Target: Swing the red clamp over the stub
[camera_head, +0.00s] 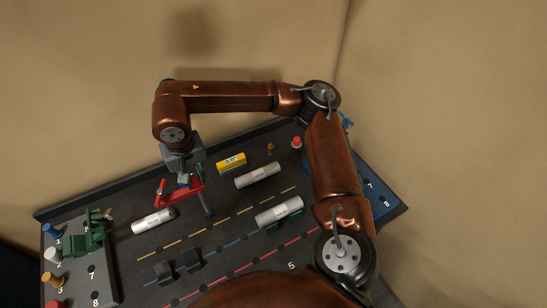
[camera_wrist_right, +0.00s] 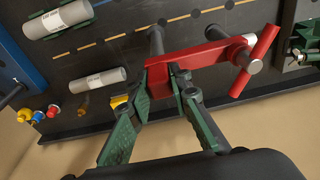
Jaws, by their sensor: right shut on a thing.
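The red clamp (camera_head: 184,192) is a flat red arm with a crosswise red handle at its left end, held above the dark board in the head view. In the right wrist view the clamp (camera_wrist_right: 203,55) stretches from the fingers to the handle (camera_wrist_right: 255,61), with a grey pin end beside the handle. My right gripper (camera_head: 184,179) is above the clamp; its green fingers (camera_wrist_right: 178,82) are shut on the arm's near end. A grey post (camera_head: 207,203) stands by the clamp's right end; I cannot tell whether it is the stub. My left gripper is out of view.
A white-grey cylinder (camera_head: 152,221) lies just below the clamp. Two more cylinders (camera_head: 257,175) (camera_head: 279,212) and a yellow block (camera_head: 231,162) sit to the right. A green fixture (camera_head: 88,236) and coloured pegs (camera_head: 52,254) stand at the left. Two dark blocks (camera_head: 178,265) are in front.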

